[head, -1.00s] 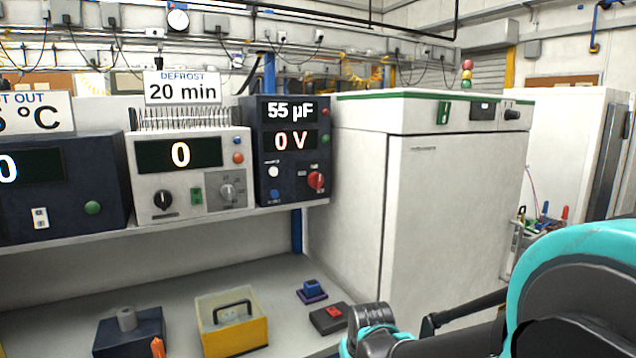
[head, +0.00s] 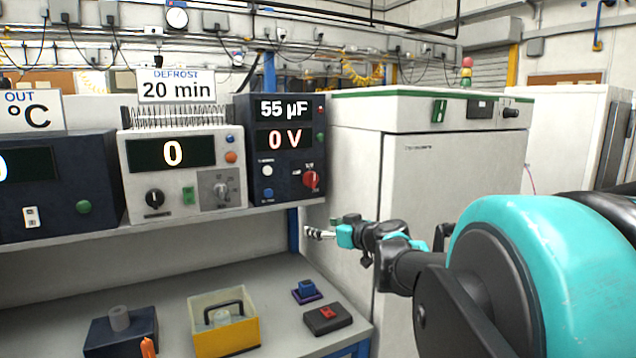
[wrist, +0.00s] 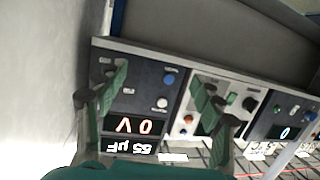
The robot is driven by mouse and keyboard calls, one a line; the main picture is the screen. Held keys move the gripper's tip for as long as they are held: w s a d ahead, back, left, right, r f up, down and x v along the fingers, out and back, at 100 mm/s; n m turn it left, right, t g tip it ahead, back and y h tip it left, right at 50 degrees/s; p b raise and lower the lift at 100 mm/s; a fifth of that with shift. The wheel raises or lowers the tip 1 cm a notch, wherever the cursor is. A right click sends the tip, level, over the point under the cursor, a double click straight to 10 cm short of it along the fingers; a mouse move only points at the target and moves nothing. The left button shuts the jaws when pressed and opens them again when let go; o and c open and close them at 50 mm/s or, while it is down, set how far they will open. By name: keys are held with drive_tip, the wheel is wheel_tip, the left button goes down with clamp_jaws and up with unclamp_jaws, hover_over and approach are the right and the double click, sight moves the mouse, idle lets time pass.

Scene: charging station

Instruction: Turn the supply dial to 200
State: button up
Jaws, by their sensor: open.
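The dark unit (head: 262,205) on the shelf reads "55 µF" and "0 V" and has a red dial (head: 311,179) at its lower right. The white unit (head: 190,208) to its left reads "0" and has a black dial (head: 154,198) and a grey dial (head: 221,190). I cannot tell which is the supply dial. My gripper (head: 318,233) is open and empty, below and right of the dark unit. The wrist view shows the fingers (wrist: 160,80) apart before the upside-down units, touching neither dial visibly. The left finger covers the red dial's area there.
A large white cabinet (head: 450,190) stands just right of the units, behind my arm. The lower bench holds a yellow box (head: 226,337), a dark box with a red switch (head: 327,318) and a small blue-purple block (head: 306,290). Another dark unit (head: 60,185) is at left.

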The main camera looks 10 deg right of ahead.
sight(314, 181)
drive_tip(key=w+d+r+t+h, duration=0.1)
drive_tip(key=w+d+r+t, duration=0.2)
drive_tip(key=d+r, duration=0.4)
drive_tip(key=x, duration=1.2)
drive_tip(key=r+x, duration=0.1)
drive_tip(key=x, duration=0.5)
drive_tip(key=shift+s+a, duration=0.15)
drive_tip(key=shift+a, duration=0.25)
drive_tip(key=shift+m, duration=0.3)
drive_tip(key=c, duration=1.2)
